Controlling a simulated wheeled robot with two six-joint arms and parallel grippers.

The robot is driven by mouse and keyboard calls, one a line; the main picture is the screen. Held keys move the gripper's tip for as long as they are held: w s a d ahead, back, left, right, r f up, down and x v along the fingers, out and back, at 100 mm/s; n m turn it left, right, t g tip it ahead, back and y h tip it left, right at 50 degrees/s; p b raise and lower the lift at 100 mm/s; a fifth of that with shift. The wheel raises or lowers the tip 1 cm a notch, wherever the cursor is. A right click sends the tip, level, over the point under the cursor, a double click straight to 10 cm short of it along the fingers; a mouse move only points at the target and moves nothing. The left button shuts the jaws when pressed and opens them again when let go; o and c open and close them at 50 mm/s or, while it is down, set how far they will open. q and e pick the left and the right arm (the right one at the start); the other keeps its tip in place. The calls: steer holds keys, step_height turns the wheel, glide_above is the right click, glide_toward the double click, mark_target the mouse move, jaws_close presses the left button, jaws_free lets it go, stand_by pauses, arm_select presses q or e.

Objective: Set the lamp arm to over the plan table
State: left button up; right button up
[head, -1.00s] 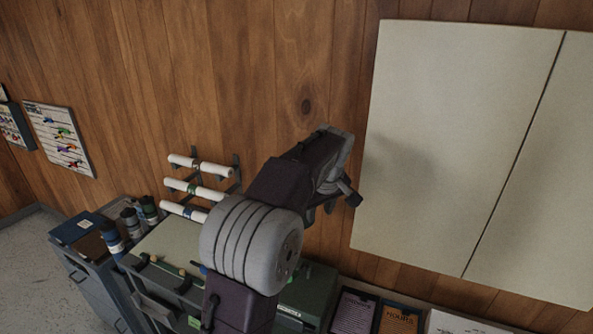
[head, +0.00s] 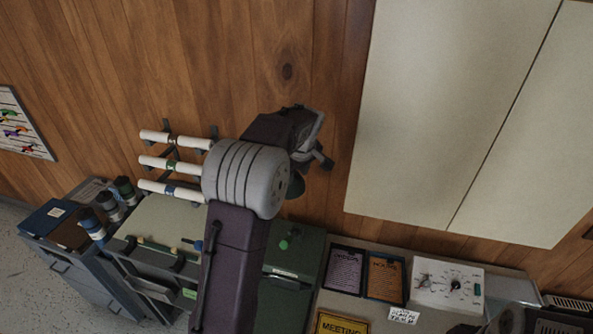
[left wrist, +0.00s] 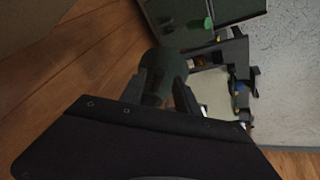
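My left gripper (head: 308,172) is in front of the wood wall, high beside the green box. A dark, rounded thing (head: 294,184), perhaps the lamp's head, shows just below it, partly behind my wrist. In the left wrist view, a dark green rounded thing (left wrist: 164,72) sits between the two fingers of my left gripper (left wrist: 164,92), which stand apart on either side. Whether they press on it is unclear. The plan table (head: 160,222) has a pale sloped top and stands at lower left; it also shows in the left wrist view (left wrist: 215,92). The lamp's arm is not clearly seen. My right gripper is not in view.
Rolled plans (head: 172,165) hang on a wall rack above the table. A grey cabinet (head: 70,262) with bottles stands left. A green box (head: 290,265) stands right of the table. A bench with signs and a white dial panel (head: 447,287) lies right, below pale wall boards (head: 450,110).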

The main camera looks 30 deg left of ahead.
arm_select(q)
steer(key=shift+w+d+f, duration=0.1)
steer(key=shift+f, duration=0.05)
steer(key=shift+d, duration=0.45)
steer(key=shift+r, duration=0.2)
jaws_close()
steer(key=shift+s+a, duration=0.1)
steer(key=shift+s, duration=0.1)
steer(key=shift+w+r, duration=0.1)
steer(key=shift+r, duration=0.1)
stand_by(0.3)
